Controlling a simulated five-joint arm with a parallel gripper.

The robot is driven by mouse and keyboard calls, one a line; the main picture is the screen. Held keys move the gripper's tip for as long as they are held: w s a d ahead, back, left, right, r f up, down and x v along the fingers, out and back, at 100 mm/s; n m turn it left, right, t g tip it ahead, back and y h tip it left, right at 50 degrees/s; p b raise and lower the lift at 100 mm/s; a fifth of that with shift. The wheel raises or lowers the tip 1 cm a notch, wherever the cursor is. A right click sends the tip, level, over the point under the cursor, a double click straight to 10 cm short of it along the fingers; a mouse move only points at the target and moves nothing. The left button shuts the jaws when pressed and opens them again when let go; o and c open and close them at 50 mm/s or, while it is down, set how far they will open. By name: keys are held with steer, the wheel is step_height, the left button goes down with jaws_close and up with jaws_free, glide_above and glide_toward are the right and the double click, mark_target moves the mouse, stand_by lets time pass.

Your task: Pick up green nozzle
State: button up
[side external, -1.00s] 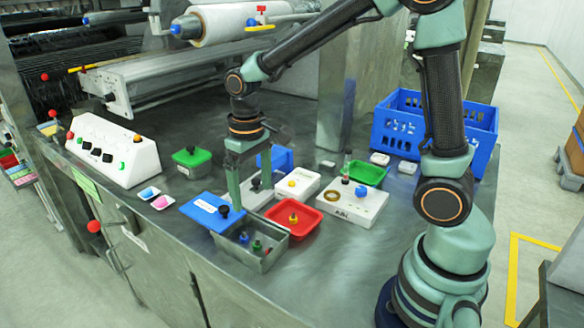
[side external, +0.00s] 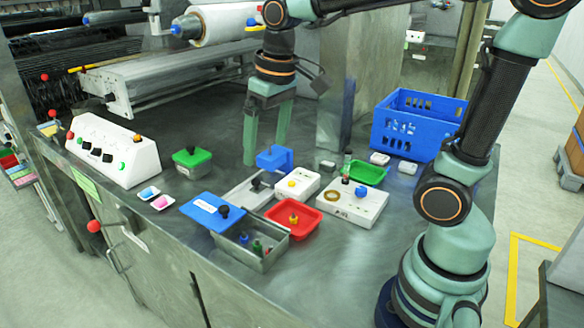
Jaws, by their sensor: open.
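The green nozzle (side external: 257,246) stands in an open grey metal bin (side external: 262,266) near the table's front edge, between a blue nozzle (side external: 244,237) and a red one (side external: 267,251). Only its upper part shows. My gripper (side external: 265,152) is open and empty, with its fingers pointing down. It is well behind the bin, beside a small blue box (side external: 275,158), and apart from the nozzle. I cannot tell whether a fingertip is close to that box.
A blue lid (side external: 206,209) with a black knob adjoins the bin. A red tray (side external: 293,231) is right of it; a grey plate (side external: 246,192) and white box (side external: 297,190) lie behind. A blue crate (side external: 390,133) stands back right. The table's front right is clear.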

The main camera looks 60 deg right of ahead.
steer(key=s+t, duration=0.1)
steer(key=s+d+t, duration=0.1)
steer(key=s, duration=0.1)
steer(key=s+f+t, duration=0.1)
steer(key=s, duration=0.1)
steer(key=shift+d, duration=0.25)
steer(key=shift+s+t, duration=0.15)
steer(key=shift+t, duration=0.15)
steer(key=c, duration=0.3)
steer(key=shift+f, duration=0.15)
steer(key=c, duration=0.7)
steer(key=shift+c, duration=0.2)
